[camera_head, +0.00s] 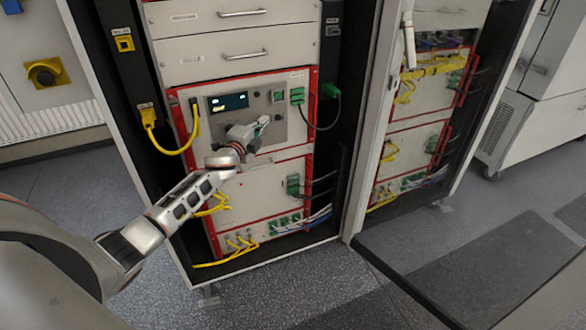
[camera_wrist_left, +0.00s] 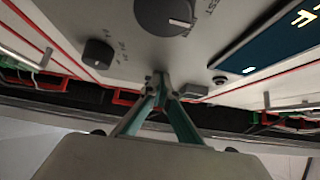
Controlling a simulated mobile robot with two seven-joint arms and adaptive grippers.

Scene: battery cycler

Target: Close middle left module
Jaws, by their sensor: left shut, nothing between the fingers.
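The middle left module (camera_head: 178,108) is a light grey panel with red edges in the left cabinet, below two drawers. It carries a dark display (camera_head: 228,102), a knob and small buttons. My left gripper (camera_head: 263,123) is in front of its right part, shut and empty. In the left wrist view, the fingertips (camera_wrist_left: 163,78) meet close to the grey panel face (camera_wrist_left: 125,65), beside the large knob (camera_wrist_left: 165,15) and the display (camera_wrist_left: 270,42). Contact is not clear. My left wrist hides the module's lower middle. How far the module sticks out is hard to tell.
Yellow cables (camera_head: 172,150) hang at the module's left and green plugs (camera_head: 330,90) with dark cables at its right. Drawers (camera_head: 235,55) sit above and another red-edged module (camera_head: 255,195) below. A second open cabinet (camera_head: 415,110) stands at right. Floor (camera_head: 280,300) in front is clear.

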